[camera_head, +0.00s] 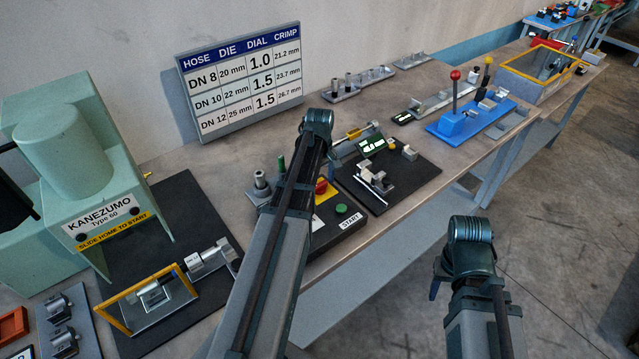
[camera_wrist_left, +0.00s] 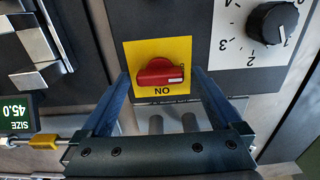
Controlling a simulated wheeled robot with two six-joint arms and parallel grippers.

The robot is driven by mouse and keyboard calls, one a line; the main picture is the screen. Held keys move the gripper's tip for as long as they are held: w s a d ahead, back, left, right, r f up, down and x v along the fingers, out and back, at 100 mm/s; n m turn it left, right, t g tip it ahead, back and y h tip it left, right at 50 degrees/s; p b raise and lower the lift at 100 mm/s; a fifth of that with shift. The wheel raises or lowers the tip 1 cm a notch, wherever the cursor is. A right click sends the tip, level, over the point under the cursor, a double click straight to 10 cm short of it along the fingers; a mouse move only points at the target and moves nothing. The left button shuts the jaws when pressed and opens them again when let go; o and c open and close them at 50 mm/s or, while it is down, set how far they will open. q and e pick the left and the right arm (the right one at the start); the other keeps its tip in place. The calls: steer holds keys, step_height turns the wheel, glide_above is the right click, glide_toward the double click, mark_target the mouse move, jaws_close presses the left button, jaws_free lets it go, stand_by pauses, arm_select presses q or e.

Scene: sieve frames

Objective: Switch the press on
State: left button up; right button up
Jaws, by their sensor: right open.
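A red rotary switch (camera_wrist_left: 160,74) sits on a yellow plate (camera_wrist_left: 158,50) in the left wrist view, with lettering that reads "NO" in the picture beneath it. My left gripper (camera_wrist_left: 161,77) is open, its blue fingers on either side of the red switch with small visible gaps. In the head view the red switch (camera_head: 321,187) shows on the dark control box beside my left arm, which hides part of that box. The green press (camera_head: 75,160) labelled KANEZUMO stands at the left. My right gripper (camera_head: 436,278) is over the aisle, away from the bench and mostly hidden.
A green START button (camera_head: 341,209) is on the same box. A black dial (camera_wrist_left: 272,22) is beside the switch. A size display (camera_wrist_left: 22,112) and metal parts are near my left gripper. A blue lever fixture (camera_head: 470,118) stands farther along the bench. The right-hand floor is clear.

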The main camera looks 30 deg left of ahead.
arm_select(q)
steer(key=c, duration=1.2)
steer(key=shift+m, duration=0.4)
steer(key=m, duration=0.3)
steer(key=shift+m, duration=0.4)
steer(key=m, duration=0.4)
steer(key=shift+m, duration=0.3)
steer(key=m, duration=0.4)
steer(key=shift+m, duration=2.4)
